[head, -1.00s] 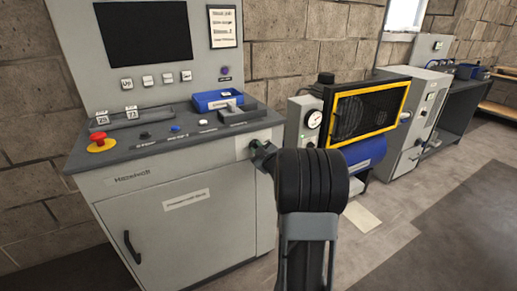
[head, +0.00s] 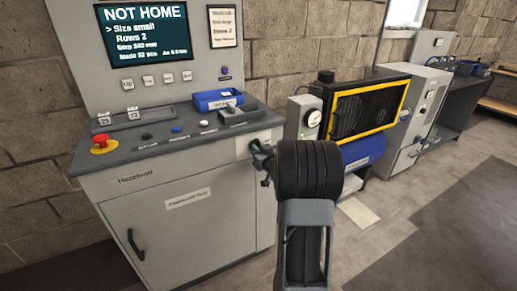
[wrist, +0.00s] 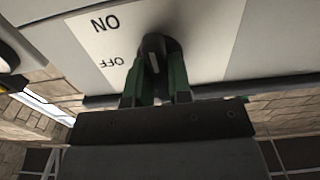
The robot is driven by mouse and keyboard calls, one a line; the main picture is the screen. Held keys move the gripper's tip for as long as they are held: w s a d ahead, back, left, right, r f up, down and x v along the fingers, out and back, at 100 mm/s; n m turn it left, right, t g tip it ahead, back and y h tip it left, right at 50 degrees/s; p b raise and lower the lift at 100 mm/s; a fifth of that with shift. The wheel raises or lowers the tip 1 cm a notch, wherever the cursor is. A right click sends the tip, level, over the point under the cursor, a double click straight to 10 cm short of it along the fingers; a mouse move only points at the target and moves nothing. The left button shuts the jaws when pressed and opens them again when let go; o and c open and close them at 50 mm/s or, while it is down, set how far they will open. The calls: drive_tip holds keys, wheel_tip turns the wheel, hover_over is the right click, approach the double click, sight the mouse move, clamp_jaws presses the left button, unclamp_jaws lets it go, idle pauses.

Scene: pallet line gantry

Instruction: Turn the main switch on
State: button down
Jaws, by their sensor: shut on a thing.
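The main switch is a dark rotary knob (wrist: 153,58) on a white plate (wrist: 205,40) marked ON and OFF, upside down in the wrist view. My gripper (wrist: 154,88) has its green fingers on either side of the knob and is shut on it. A pale line shows on the knob, but I cannot tell for sure which label it points to. In the head view my gripper (head: 262,158) is at the right end of the console front, and my arm partly hides the switch. The console screen (head: 143,33) is lit and reads NOT HOME.
The grey console (head: 190,235) carries a red emergency stop (head: 101,141), small buttons and a blue block (head: 218,99). To the right stand a yellow-framed machine (head: 365,108) with a blue tank (head: 365,148) and a grey cabinet (head: 408,125). Floor at right is clear.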

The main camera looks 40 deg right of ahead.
idle(0.6)
drive_tip(key=c, duration=1)
unclamp_jaws()
drive_tip(key=shift+c, duration=0.2)
drive_tip(key=s+a, duration=0.2)
drive_tip(key=s, duration=1.1)
drive_tip(key=shift+s+p, duration=0.35)
drive_tip(key=shift+p, duration=0.1)
drive_tip(key=shift+f, duration=0.1)
